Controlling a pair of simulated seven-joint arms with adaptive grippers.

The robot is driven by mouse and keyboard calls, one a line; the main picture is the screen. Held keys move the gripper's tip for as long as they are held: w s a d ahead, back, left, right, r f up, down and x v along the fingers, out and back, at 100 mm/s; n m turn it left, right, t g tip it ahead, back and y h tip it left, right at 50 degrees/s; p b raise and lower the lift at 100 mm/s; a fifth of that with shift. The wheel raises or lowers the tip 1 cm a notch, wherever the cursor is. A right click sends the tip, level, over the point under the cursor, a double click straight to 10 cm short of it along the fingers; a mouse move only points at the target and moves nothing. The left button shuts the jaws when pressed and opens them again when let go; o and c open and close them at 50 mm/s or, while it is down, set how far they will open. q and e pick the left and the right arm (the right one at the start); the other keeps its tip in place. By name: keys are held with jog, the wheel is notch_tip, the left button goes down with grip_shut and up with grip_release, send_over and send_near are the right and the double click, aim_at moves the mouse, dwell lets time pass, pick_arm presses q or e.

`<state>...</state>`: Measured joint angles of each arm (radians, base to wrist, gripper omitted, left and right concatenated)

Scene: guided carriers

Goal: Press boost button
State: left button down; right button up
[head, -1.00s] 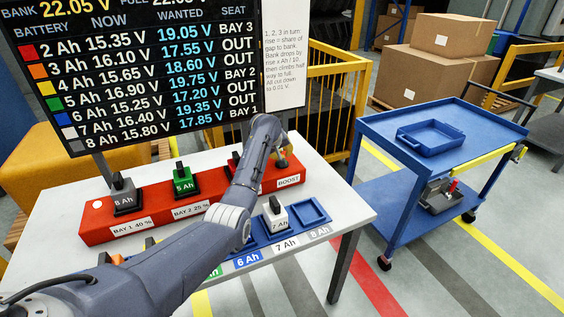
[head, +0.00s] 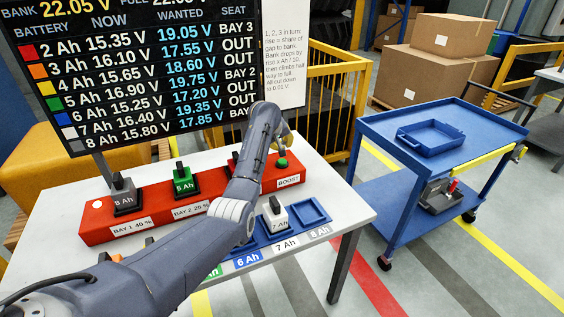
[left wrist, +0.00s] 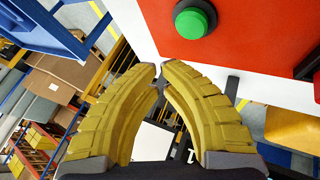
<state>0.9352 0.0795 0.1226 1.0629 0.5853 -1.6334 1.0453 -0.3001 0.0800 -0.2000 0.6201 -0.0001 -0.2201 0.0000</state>
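The green boost button (head: 282,163) stands on the right end of the red charger (head: 150,212), above the label BOOST (head: 289,181). It also shows in the left wrist view as a round green button (left wrist: 193,20) on the red face. My left gripper (head: 286,137) is a little above the button, apart from it. In the left wrist view the yellow fingertips of my left gripper (left wrist: 161,72) nearly meet, with nothing between them. My right gripper is not in view.
A grey 8 Ah battery (head: 126,195) and a green 5 Ah battery (head: 184,182) sit in the charger; another is mostly hidden behind my arm. A white 7 Ah battery (head: 275,215) stands in the blue rack. A blue cart (head: 385,130) stands right of the table.

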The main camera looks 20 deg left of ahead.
pick_arm(q)
jog(key=shift+r, duration=0.8)
dwell(2.2)
